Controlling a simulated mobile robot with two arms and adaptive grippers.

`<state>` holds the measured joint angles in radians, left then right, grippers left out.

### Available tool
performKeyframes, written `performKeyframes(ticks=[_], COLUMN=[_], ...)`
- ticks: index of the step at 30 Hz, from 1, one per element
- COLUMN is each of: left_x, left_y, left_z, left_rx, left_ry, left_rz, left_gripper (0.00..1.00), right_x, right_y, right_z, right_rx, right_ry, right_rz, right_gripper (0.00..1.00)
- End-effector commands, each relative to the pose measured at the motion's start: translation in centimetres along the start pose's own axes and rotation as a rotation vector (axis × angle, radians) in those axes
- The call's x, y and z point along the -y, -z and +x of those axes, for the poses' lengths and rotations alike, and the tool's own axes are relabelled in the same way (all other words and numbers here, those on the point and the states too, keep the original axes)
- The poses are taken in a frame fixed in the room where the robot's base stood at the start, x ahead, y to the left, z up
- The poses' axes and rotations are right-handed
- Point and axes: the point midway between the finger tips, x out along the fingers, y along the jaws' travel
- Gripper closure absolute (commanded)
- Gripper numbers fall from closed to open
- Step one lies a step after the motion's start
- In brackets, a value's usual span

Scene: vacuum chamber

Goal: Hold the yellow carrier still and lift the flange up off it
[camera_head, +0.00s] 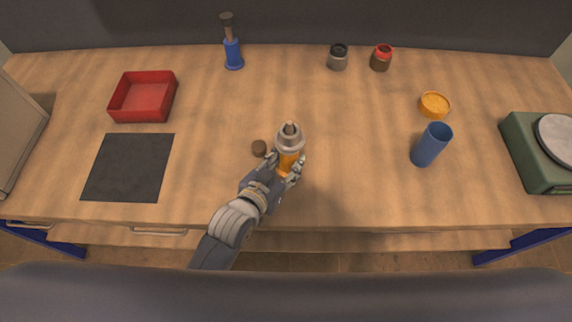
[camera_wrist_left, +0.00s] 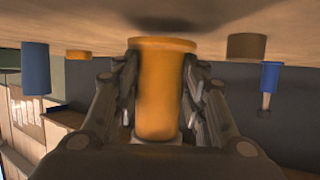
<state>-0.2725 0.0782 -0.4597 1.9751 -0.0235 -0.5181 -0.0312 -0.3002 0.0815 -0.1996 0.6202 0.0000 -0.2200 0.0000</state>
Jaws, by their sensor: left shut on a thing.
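The yellow carrier (camera_head: 287,164) is an orange-yellow upright cylinder near the table's front middle. My left gripper (camera_head: 286,161) is shut on it, with one finger on each side. The left wrist view, upside down, shows the carrier (camera_wrist_left: 160,90) between the fingers, its wider base rim against the table. The grey flange (camera_head: 289,138) sits on the carrier's top, with a narrow tip rising through its centre. In the left wrist view my gripper mostly hides the flange end. My right gripper is not in view.
A small brown cylinder (camera_head: 259,148) stands close left of the gripper. A blue cup (camera_head: 430,146) and orange dish (camera_head: 434,104) are to the right, before a green scale (camera_head: 540,160). A red tray (camera_head: 144,97) and black mat (camera_head: 129,167) lie left. Table behind the flange is clear.

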Motion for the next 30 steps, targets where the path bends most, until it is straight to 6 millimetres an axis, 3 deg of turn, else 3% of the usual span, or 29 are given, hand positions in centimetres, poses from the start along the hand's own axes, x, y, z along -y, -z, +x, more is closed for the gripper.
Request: performKeyframes(ticks=[30], left_x=[1.8], left_y=[0.9], left_z=[3.4], left_rx=[-0.008], left_ry=[0.001], left_rz=[-0.001], left_gripper=[1.00], right_x=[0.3], right_y=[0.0], right_z=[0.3], right_rx=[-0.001], right_ry=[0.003], right_rz=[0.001], right_gripper=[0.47])
